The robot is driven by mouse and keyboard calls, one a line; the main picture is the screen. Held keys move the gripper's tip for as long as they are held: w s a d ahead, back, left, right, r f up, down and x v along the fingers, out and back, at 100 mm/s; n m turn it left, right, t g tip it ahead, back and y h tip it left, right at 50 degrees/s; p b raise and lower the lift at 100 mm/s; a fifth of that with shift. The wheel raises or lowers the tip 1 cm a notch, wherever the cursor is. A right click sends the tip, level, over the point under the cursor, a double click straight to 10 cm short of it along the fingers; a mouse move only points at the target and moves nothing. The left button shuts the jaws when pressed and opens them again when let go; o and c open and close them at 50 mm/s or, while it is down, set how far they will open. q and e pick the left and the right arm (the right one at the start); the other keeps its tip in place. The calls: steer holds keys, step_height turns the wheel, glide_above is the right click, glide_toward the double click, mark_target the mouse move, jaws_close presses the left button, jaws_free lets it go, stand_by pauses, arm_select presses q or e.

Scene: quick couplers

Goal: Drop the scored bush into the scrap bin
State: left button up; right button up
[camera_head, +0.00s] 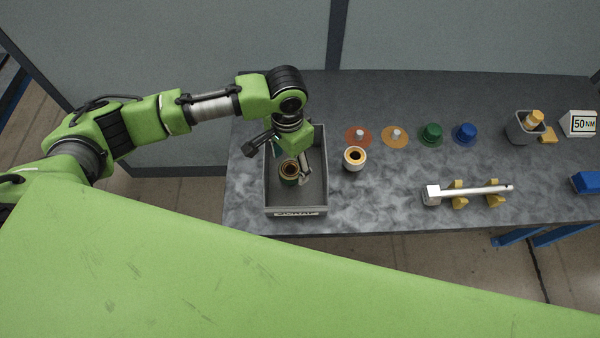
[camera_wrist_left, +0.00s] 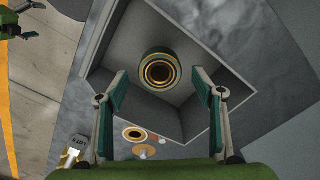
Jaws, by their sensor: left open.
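The scrap bin (camera_head: 268,190) is a grey open box with a label on its front wall, at the table's left end. Its wall also shows in the left wrist view (camera_wrist_left: 114,42). A dark green bush with a brass-coloured ring (camera_head: 289,171) is inside the bin's walls, and shows in the left wrist view (camera_wrist_left: 160,70). Whether it rests flat on the floor is unclear. My left gripper (camera_head: 291,156) is over the bin, fingers pointing down. Its fingers (camera_wrist_left: 160,82) are spread wide in the wrist view, apart from the bush.
A pale bush with an orange ring (camera_head: 354,158) stands just right of the bin. Orange, green and blue pieces (camera_head: 432,134) stand behind it. A wrench (camera_head: 468,193) lies on yellow rests. A grey container (camera_head: 524,128) and a 50 NM sign (camera_head: 579,124) are far right.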

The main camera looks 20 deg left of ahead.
arm_select(q)
steer(key=shift+r, duration=0.35)
step_height(320, 180, up, 11)
steer(key=shift+r, duration=0.2)
steer(key=shift+f, duration=0.1)
stand_by(0.4)
